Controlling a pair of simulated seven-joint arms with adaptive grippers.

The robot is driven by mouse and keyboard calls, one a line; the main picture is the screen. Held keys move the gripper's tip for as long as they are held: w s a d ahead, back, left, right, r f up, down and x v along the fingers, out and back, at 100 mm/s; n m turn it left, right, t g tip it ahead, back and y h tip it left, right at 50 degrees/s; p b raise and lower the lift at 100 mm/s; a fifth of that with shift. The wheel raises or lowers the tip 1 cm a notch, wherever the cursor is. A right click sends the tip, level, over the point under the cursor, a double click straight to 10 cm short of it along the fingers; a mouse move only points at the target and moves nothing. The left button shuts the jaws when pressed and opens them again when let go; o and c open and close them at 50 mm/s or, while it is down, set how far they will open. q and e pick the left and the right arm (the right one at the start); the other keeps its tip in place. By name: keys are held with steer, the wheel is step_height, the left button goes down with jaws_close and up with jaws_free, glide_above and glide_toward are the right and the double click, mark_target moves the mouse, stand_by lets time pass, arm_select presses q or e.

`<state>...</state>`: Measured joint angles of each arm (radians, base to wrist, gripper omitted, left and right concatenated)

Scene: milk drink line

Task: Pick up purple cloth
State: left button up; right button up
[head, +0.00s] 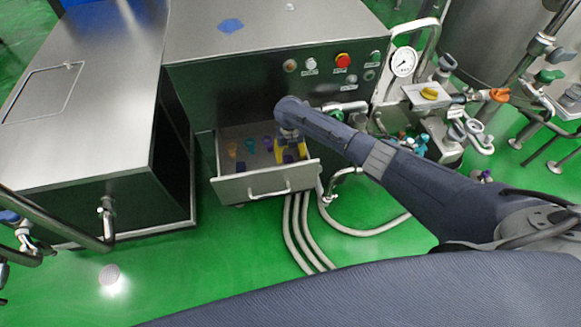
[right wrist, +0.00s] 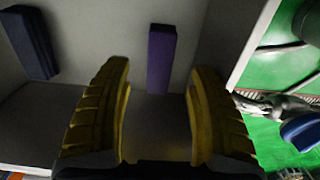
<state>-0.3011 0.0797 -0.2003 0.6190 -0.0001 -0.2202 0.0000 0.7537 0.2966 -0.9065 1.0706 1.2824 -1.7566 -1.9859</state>
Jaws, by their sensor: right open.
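The purple cloth, folded into a narrow block, lies in the open drawer (head: 262,190). In the right wrist view the purple cloth (right wrist: 161,58) is just beyond the fingertips, in line with the gap between them. In the head view a small purple patch (head: 288,158) shows by the yellow fingers. My right gripper (right wrist: 160,85) is open and empty, pointing into the drawer from above; it also shows in the head view (head: 290,155), partly hidden by its own wrist. My left gripper is out of view.
A dark blue folded block (right wrist: 30,42) lies left of the purple cloth. The drawer also holds an orange item (head: 232,150) and other small coloured items. The drawer walls are close around my right gripper. A blue cloth (head: 230,25) lies on the cabinet top.

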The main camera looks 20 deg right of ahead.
steer(key=shift+s+f, duration=0.1)
steer(key=shift+f, duration=2.5)
steer(key=c, duration=1.3)
steer(key=shift+o, duration=0.2)
steer(key=shift+r, duration=0.1)
